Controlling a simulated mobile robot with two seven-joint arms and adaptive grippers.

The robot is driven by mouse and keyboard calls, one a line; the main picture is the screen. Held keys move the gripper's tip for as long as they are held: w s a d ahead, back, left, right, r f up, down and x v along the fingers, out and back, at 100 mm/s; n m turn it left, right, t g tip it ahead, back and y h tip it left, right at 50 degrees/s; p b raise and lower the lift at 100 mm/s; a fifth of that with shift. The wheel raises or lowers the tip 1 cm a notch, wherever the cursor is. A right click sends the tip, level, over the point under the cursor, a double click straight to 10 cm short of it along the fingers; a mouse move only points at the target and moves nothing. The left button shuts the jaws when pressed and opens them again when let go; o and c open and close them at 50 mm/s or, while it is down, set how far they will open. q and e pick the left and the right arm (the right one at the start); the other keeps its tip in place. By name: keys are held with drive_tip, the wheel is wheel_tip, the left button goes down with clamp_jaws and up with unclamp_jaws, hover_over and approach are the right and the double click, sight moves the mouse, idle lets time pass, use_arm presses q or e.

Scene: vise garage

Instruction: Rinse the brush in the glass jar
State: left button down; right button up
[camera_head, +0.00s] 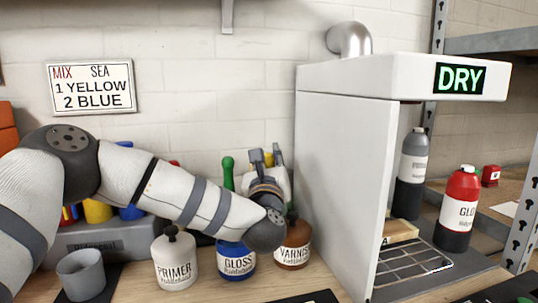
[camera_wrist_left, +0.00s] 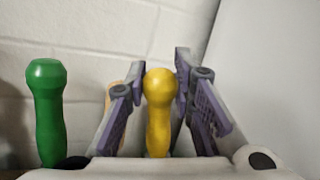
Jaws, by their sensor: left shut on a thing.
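My left gripper (camera_head: 266,158) is near the back wall, left of the white cabinet. It is shut on a yellow handle (camera_wrist_left: 160,100), which stands upright between its purple-padded fingers in the left wrist view. The handle looks like that of a brush; its bristle end is hidden. In the head view only a bit of yellow (camera_head: 277,149) shows behind the fingers. A green handle (camera_wrist_left: 46,110) stands apart, left of the gripper, and also shows in the head view (camera_head: 228,172). I cannot make out the glass jar in either view. My right gripper is not in view.
Primer (camera_head: 175,260), gloss (camera_head: 236,262) and varnish (camera_head: 293,255) bottles stand under my left arm. A grey cup (camera_head: 82,275) is at the front left. The white cabinet (camera_head: 335,180) has a DRY sign, a wire rack (camera_head: 415,265), and a red bottle (camera_head: 458,210) beside it.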

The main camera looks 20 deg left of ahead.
use_arm(q)
drive_tip(key=shift+r, duration=0.15)
wheel_tip(320, 180, up, 8)
drive_tip(key=shift+s+p, duration=0.1)
drive_tip(key=shift+p, duration=0.75)
drive_tip(key=shift+r, duration=1.05)
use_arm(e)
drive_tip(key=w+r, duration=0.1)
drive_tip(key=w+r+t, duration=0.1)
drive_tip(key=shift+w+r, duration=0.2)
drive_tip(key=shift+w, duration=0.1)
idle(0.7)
use_arm(q)
drive_tip(key=shift+r, duration=1.95)
